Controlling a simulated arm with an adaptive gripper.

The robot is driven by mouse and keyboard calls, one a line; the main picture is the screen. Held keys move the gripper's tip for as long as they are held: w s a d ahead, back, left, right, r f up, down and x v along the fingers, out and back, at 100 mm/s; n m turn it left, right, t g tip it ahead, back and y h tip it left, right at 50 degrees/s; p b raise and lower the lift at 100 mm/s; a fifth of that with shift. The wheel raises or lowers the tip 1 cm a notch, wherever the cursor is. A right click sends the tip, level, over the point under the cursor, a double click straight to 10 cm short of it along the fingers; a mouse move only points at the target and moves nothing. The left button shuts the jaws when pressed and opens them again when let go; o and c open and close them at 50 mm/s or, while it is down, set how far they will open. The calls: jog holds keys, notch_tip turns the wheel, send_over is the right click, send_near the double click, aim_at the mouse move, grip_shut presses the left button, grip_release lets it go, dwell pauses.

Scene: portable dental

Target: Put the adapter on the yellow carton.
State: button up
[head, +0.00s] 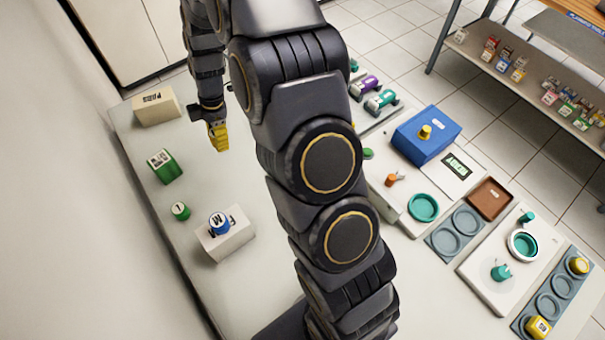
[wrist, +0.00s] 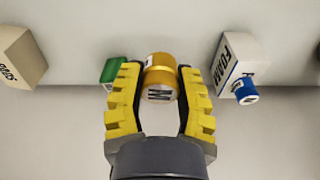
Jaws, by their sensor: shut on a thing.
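My gripper (head: 218,137) is at the far left part of the table in the head view, above the surface. In the wrist view my gripper (wrist: 160,105) is shut on a yellow-orange cylindrical piece (wrist: 160,80) with a label, which I take as the adapter; the head view hardly shows it. No carton is clearly yellow. The cartons near me are a cream one marked PADS (head: 157,107), a green one (head: 165,167) and a cream one marked FOAM (head: 226,238). A small yellow item (head: 538,327) sits at the lower right; its type is unclear.
A blue cylinder (head: 219,222) stands on the FOAM carton. A small green cylinder (head: 180,211) stands on the table beside it. A blue box (head: 427,135), a brown tray (head: 490,197) and ringed grey trays crowd the right side. My arm hides the middle.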

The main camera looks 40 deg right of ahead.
jog(key=s+d, duration=0.2)
jog(key=s+d+r, duration=0.1)
jog(key=s+d, duration=0.2)
jog(key=s+d+r, duration=0.1)
jog(key=s+d, duration=0.2)
jog(key=shift+s+d+r, duration=0.1)
jog(key=shift+s, duration=0.05)
grip_shut()
jog(key=shift+n, duration=0.6)
jog(key=s+d, duration=0.1)
jog(key=s, duration=0.1)
jog(key=s+d, duration=0.1)
jog(key=s, duration=0.1)
jog(key=s+d, duration=0.1)
jog(key=s, duration=0.2)
jog(key=shift+r, duration=0.2)
notch_tip(320, 180, down, 7)
jog(key=shift+f, duration=0.15)
jog(key=shift+f, duration=0.1)
jog(key=o, duration=1)
grip_release()
